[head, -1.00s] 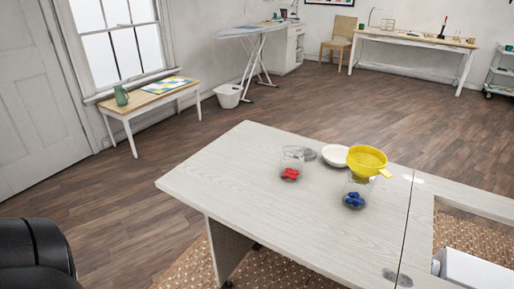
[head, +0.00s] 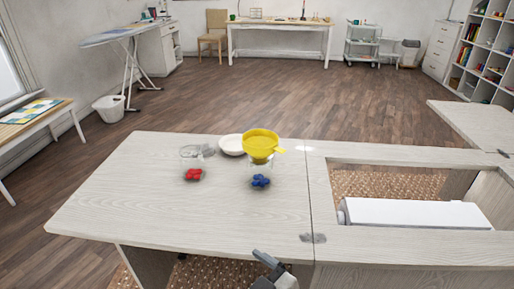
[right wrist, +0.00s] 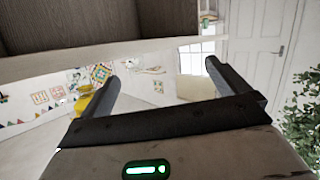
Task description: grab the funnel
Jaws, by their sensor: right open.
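The yellow funnel (head: 261,143) has a wide bowl and a tab handle pointing right. It sits on top of a clear jar holding blue pieces (head: 261,181), towards the far edge of the pale wooden cabinet top (head: 130,205). My right gripper (head: 264,258) shows only in part at the bottom of the head view, at the near edge of the cabinet, well short of the funnel. In the right wrist view my right gripper (right wrist: 172,82) is open with nothing between its fingers. A yellow patch, apparently the funnel (right wrist: 88,104), shows partly behind its left finger. My left gripper is not in view.
A clear jar with red pieces (head: 193,174) stands left of the funnel. A white bowl (head: 231,145) is close behind and left of it. A white machine (head: 415,213) lies in the cabinet opening at right. The near cabinet top is clear.

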